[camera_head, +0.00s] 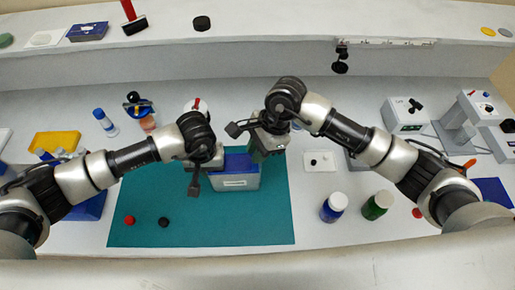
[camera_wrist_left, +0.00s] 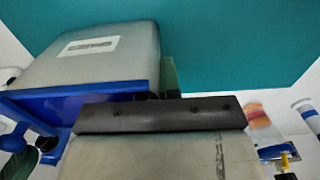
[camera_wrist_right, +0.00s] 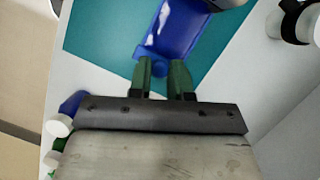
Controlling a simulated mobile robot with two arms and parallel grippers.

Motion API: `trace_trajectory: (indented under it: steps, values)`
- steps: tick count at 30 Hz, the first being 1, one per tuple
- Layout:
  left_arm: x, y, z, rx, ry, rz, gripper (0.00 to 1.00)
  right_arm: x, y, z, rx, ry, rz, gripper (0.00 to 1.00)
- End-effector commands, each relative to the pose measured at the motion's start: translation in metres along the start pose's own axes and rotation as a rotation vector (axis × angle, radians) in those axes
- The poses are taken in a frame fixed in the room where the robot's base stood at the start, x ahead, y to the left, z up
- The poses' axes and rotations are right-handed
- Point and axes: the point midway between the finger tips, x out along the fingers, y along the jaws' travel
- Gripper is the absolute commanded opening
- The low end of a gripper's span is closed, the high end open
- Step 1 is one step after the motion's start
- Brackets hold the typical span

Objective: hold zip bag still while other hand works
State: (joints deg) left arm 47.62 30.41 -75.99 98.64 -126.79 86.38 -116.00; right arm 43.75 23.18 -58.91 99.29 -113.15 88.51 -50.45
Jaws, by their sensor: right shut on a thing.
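The zip bag (camera_head: 235,182) is a grey, box-like body with a blue top and a pale label, standing on the teal mat (camera_head: 190,232). It also shows large in the left wrist view (camera_wrist_left: 105,62). In the right wrist view its blue part (camera_wrist_right: 178,28) ends in a small blue tab (camera_wrist_right: 159,69). My right gripper (camera_wrist_right: 163,75) is shut on that tab, one green finger on each side. My left gripper (camera_head: 210,162) is at the bag's left end. In the left wrist view one green finger shows beside the bag's edge; the other is hidden.
A red cap (camera_head: 129,220) and a black cap (camera_head: 164,222) lie on the mat's left part. A blue jar (camera_head: 333,207) and a green jar (camera_head: 376,205) stand to the right. A yellow tray (camera_head: 56,142) is at the left. The mat's front is mostly clear.

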Motion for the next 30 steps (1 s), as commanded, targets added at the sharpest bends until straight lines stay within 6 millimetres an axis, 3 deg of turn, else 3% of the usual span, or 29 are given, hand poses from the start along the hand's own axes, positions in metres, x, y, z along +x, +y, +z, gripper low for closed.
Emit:
trace_trajectory:
  steps: [10,18,19,23,30]
  values:
    - [0.000,0.000,0.000,0.001,0.000,0.001,0.00,0.012,-0.015,0.032,-0.003,-0.001,-0.002,0.00]
    - [0.000,0.001,0.000,0.002,-0.001,0.001,0.00,0.013,-0.015,0.033,0.000,-0.001,-0.002,0.00]
    - [0.000,0.000,0.000,0.002,-0.001,0.001,0.00,0.013,-0.015,0.033,0.000,-0.001,-0.002,0.23]
    - [0.000,0.000,0.000,0.001,-0.001,0.000,0.00,0.013,-0.015,0.033,0.000,-0.001,-0.002,0.43]
    - [0.000,0.000,0.000,0.001,0.000,0.000,0.00,0.013,-0.015,0.032,0.000,0.000,-0.001,0.46]
